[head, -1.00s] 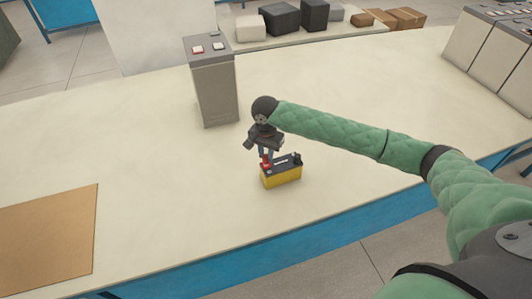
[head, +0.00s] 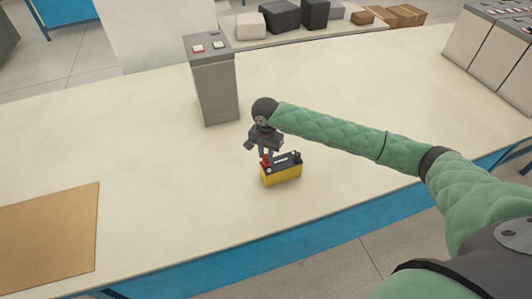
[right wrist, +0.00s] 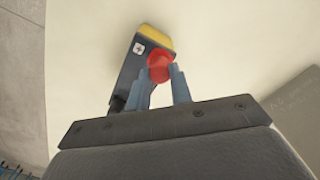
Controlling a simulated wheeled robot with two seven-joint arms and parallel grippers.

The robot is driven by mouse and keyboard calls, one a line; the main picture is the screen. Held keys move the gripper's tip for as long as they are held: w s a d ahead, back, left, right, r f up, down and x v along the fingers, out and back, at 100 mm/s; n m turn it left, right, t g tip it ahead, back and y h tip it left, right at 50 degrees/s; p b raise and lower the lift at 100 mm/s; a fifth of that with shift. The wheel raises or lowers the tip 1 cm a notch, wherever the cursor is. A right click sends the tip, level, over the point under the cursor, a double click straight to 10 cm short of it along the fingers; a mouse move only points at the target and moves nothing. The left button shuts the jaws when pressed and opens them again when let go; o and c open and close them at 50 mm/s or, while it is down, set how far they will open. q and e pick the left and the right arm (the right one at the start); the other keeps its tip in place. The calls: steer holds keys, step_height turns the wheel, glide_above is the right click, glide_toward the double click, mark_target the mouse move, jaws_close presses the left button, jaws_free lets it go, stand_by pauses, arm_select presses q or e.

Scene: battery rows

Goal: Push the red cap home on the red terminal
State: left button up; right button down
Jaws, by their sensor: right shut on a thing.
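The battery (head: 283,176) has a yellow lower body and a dark top, and stands on the pale worktop. The red cap (head: 266,161) is at the left end of its top. My right gripper (head: 267,153) comes down from above and is shut on the red cap. In the right wrist view, the cap (right wrist: 160,66) sits between the two blue-grey fingertips, against the battery's dark top. The red terminal is hidden under the cap, so I cannot tell how far down the cap sits. A dark post (head: 297,157) stands at the battery's other end. My left gripper is not in view.
A grey pedestal (head: 213,85) with a red and a pale button stands behind the battery. A tan mat (head: 45,240) lies at the left. Boxes (head: 283,18) stand at the back. The worktop (head: 150,170) around the battery is clear.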

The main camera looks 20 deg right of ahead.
steer(key=shift+f, duration=0.5)
stand_by(0.6)
steer(key=c, duration=0.7)
jaws_free()
steer(key=shift+r, duration=0.15)
steer(key=shift+r+p, duration=1.25)
steer(key=shift+p, duration=0.35)
steer(key=shift+r+p, duration=0.8)
steer(key=shift+r, duration=1.35)
